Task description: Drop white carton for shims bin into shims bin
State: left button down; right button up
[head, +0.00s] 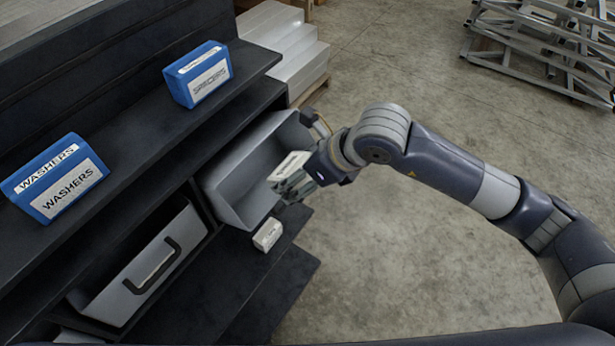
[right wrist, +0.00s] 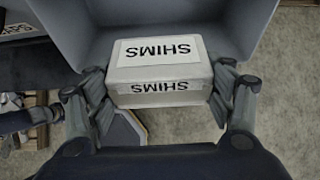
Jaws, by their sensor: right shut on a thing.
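The white carton (right wrist: 160,72) carries SHIMS labels, which read upside down in the right wrist view. My right gripper (right wrist: 160,92) is shut on it, with fingers on both sides. In the head view the same carton (head: 289,164) is in my right gripper (head: 292,184), at the right side of an open grey bin (head: 228,190). The bin's grey wall also shows behind the carton in the right wrist view (right wrist: 85,30). I cannot tell whether the carton is above the bin's inside or its rim. No label on this bin is visible. My left gripper is not in view.
Another small white carton (head: 267,235) sits on the dark ledge below the bin. Blue WASHERS (head: 58,180) and smaller blue (head: 198,75) boxes stand on the upper shelf. A second grey bin (head: 140,270) has a black handle. Open concrete floor (head: 400,260) lies right.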

jog(key=shift+w+a+f+b, duration=0.6)
jog(key=shift+a+f+b, duration=0.05)
jog(key=shift+a+b, duration=0.25)
jog(key=shift+w+a+f+b, duration=0.65)
jog(key=shift+a+b, duration=0.15)
jog(key=shift+b, duration=0.1)
jog(key=shift+w+a+f+b, duration=0.6)
jog(key=shift+a+f+b, duration=0.05)
jog(key=shift+a+b, duration=0.25)
jog(key=o, duration=1.2)
jog(key=shift+d+r, duration=0.1)
jog(key=v, duration=1.2)
